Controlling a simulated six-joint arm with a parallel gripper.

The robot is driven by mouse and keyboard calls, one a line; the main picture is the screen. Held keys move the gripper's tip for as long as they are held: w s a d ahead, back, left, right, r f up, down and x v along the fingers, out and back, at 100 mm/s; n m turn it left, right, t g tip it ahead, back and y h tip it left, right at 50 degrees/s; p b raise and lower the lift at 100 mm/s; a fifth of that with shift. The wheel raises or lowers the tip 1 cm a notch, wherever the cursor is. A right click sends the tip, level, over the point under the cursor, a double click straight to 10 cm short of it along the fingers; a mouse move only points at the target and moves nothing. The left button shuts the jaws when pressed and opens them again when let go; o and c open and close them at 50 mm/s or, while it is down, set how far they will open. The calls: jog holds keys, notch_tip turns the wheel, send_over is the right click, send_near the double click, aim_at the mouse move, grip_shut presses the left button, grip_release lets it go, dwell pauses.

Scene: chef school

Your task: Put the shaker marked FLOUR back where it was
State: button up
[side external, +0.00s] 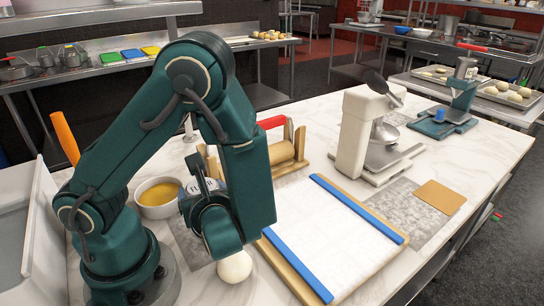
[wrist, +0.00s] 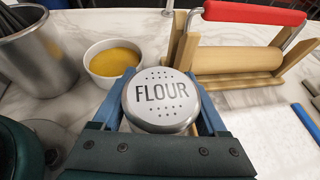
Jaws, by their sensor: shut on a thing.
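The FLOUR shaker (wrist: 160,97) has a round silver lid with small holes and dark lettering. It is in the middle of the wrist view, lid toward the camera. My gripper (wrist: 160,110) is shut on it, with a blue finger on either side. The shaker's lower body is hidden by the lid and my gripper, so I cannot tell whether it touches the counter. In the side view my arm hides most of the gripper and shaker, just right of the bowl of yellow contents (side external: 157,204).
A rolling pin (wrist: 235,60) on a wooden stand with a red handle is close behind to the right. A steel pot of utensils (wrist: 40,72) stands left. A blue-edged board (side external: 325,235) and a dough ball (side external: 235,268) are near my arm. A white press (side external: 362,135) stands farther right.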

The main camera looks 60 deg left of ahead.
jog(key=shift+f, duration=1.4)
jog(key=o, duration=1.5)
jog(key=shift+f, duration=0.1)
